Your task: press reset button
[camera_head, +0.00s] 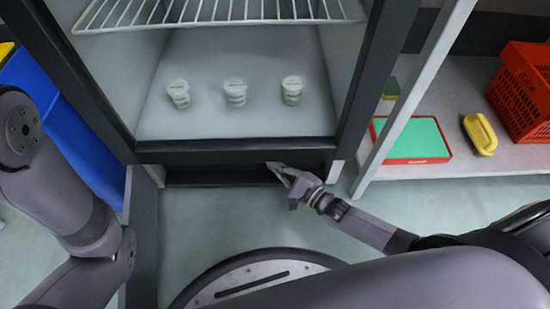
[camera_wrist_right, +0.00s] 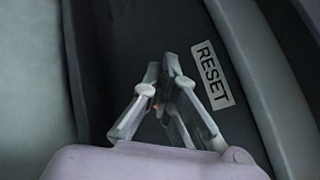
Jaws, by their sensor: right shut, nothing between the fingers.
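A white label reading RESET (camera_wrist_right: 212,75) is on a dark panel (camera_wrist_right: 120,50) in the right wrist view. My right gripper (camera_wrist_right: 168,65) is shut and empty, its fingertips over the panel just left of the label. A small reddish spot shows between the fingers; the button itself is otherwise hidden behind them. In the head view my right gripper (camera_head: 277,167) is at the dark base strip (camera_head: 215,175) below the cabinet's front edge. Whether the tips touch the panel, I cannot tell. My left gripper is not in view; only my left arm shows at left.
The open cabinet (camera_head: 230,152) holds three small white cups (camera_head: 236,92) under a wire shelf (camera_head: 215,14). At right, a shelf holds a red-and-green tray (camera_head: 412,139), a yellow-handled brush (camera_head: 480,134) and a red basket (camera_head: 525,90). A blue bin (camera_head: 65,115) stands at left.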

